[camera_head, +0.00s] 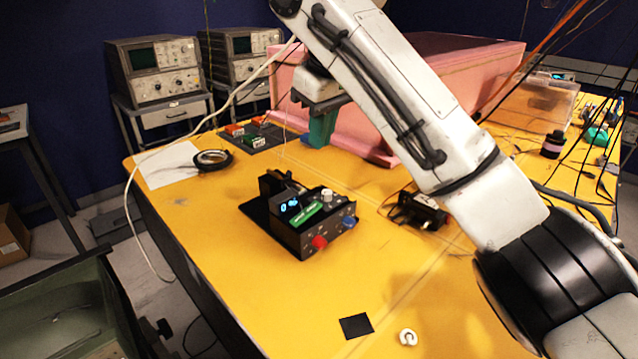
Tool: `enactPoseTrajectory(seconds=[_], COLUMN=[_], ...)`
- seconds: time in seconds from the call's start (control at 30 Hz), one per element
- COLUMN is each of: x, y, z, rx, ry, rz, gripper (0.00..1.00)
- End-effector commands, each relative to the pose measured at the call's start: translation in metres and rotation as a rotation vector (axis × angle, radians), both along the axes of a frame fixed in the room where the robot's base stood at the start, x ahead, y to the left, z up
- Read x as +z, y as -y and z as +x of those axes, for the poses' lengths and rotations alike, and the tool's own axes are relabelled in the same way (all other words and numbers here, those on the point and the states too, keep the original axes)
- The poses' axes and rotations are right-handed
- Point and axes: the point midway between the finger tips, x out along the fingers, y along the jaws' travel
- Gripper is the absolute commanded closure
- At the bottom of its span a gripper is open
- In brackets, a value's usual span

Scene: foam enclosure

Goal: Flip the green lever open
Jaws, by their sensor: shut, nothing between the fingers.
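A black control box (300,222) stands on the yellow table near the middle of the head view. A green bar (305,214) lies across its top, below a small lit display. Farther back, a dark board (262,136) carries a small green part (256,141) and orange-red parts. I cannot tell for sure which green piece is the lever. My gripper (320,138) with teal fingers hangs near the pink foam block, right of the dark board and behind the control box. It is shut and apart from both green pieces. Its fingertips are small in view.
A pink foam block (440,75) stands behind my arm. A black tape ring (211,159) lies at the table's left, and a small black device (417,211) right of the control box. A black square (356,326) and white ring (408,338) lie in front. Cables cross the right side.

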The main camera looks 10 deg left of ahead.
Motion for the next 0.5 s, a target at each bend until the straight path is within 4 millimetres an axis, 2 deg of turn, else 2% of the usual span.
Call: enactPoseTrajectory(seconds=[0.17, 0.5], x=[-0.014, -0.075], y=[-0.002, -0.013], z=[0.003, 0.018], rx=[-0.001, -0.001], ry=[-0.003, -0.003], rz=[-0.001, -0.003], gripper=[1.0, 1.0])
